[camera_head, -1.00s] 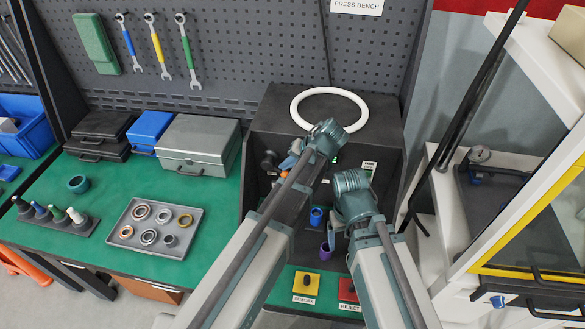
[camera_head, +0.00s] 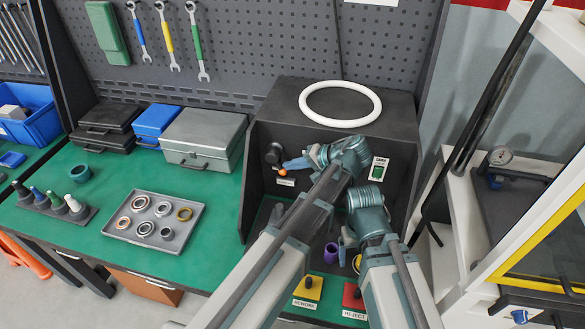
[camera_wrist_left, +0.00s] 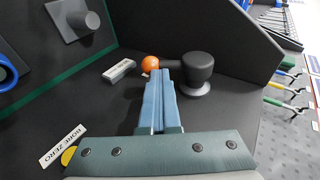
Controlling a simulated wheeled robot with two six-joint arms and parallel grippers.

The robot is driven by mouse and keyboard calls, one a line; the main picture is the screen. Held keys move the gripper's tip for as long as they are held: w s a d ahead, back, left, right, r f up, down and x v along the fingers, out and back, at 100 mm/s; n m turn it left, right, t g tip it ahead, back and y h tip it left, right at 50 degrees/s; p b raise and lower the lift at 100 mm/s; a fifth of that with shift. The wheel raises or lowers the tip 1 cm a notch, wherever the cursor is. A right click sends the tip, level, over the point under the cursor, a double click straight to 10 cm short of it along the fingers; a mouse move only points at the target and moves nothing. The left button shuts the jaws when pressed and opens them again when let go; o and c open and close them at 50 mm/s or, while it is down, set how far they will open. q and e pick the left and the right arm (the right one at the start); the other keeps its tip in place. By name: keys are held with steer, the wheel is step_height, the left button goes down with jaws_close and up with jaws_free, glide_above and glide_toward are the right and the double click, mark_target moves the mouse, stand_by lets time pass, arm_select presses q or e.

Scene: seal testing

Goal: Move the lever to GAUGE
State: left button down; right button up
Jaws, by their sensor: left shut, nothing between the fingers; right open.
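The lever has a dark round hub (camera_head: 273,153) and an orange ball end (camera_head: 282,172), on the back panel of the dark press bench. In the left wrist view, the hub (camera_wrist_left: 198,68) is right of the orange ball (camera_wrist_left: 150,63). My left gripper (camera_head: 288,164) is shut and empty. Its fingertips (camera_wrist_left: 165,66) appear between ball and hub, right by the lever; they hide the lever's arm, and contact cannot be told. A small label (camera_head: 286,182) sits by the lever, too small to read. My right gripper (camera_head: 346,238) is open, low inside the bench.
A white ring (camera_head: 340,119) lies on the bench top. A BORE ZERO label (camera_wrist_left: 63,146) is near my left gripper. A purple cup (camera_head: 331,252) and the yellow REWORK (camera_head: 308,288) and red REJECT (camera_head: 352,297) pads are below. A side wall (camera_wrist_left: 235,35) closes in the lever.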

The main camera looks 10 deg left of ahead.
arm_select(q)
steer(key=shift+a+f+b, duration=0.35)
steer(key=shift+f+b, duration=0.2)
steer(key=shift+f, duration=0.05)
steer(key=shift+a+f+b, duration=0.35)
steer(key=shift+f+b, duration=0.15)
steer(key=shift+f, duration=0.1)
arm_select(e)
steer(key=shift+f, duration=1.25)
arm_select(q)
steer(key=shift+a+f, duration=0.1)
steer(key=shift+a, duration=0.05)
arm_select(e)
steer(key=shift+f, duration=0.1)
